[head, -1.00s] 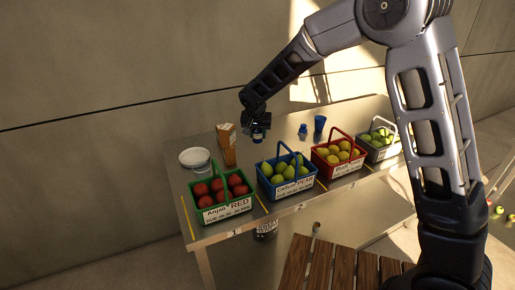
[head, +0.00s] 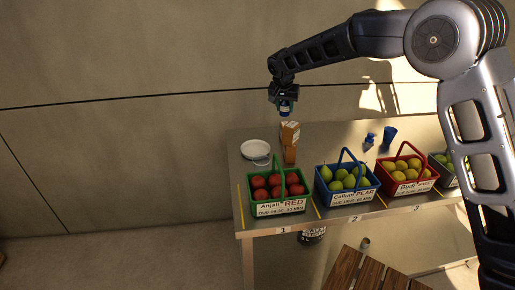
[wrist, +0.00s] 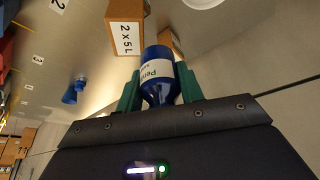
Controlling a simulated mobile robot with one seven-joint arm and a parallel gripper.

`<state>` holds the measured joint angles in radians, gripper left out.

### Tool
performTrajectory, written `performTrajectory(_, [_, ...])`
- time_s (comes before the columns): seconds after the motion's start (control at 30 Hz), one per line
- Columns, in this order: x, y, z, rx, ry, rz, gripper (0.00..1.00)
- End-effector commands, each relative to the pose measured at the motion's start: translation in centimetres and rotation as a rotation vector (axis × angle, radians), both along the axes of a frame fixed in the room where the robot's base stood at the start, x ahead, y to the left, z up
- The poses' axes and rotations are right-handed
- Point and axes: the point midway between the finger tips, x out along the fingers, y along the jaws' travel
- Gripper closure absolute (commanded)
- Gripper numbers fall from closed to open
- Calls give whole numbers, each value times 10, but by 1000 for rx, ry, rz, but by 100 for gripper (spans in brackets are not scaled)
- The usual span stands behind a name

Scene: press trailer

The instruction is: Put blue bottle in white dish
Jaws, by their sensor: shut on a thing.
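My gripper (head: 284,101) is shut on a blue bottle (head: 285,110) and holds it in the air above the back of the table. In the wrist view the bottle (wrist: 159,75) has a pale label and sits between the green fingers. The white dish (head: 255,148) stands at the back left of the table, lower than the bottle and to its left. In the wrist view, part of a white round thing, likely the dish, shows at the top edge.
A brown carton (head: 289,150) stands right of the dish. A green basket of red fruit (head: 279,192), a blue basket (head: 347,178) and a red basket (head: 404,175) line the front. A small blue bottle (head: 370,140) and a blue cup (head: 389,136) stand at the back right.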

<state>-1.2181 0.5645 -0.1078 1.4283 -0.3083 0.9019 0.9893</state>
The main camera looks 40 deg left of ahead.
Motion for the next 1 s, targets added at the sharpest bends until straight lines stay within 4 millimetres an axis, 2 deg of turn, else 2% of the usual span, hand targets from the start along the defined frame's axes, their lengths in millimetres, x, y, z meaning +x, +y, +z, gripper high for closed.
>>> performTrajectory(0.03, [-5, 19, -1, 2, 1, 14, 88])
performTrajectory(0.2, [-21, 71, -3, 2, 4, 50, 88])
performTrajectory(0.4, [-36, 107, -4, 4, 9, 79, 88])
performTrajectory(0.53, [-40, 115, -6, 5, 11, 86, 88])
performTrajectory(0.63, [-41, 117, -18, 2, 12, 88, 88])
performTrajectory(1.0, [-41, 116, -96, 1, 13, 88, 88])
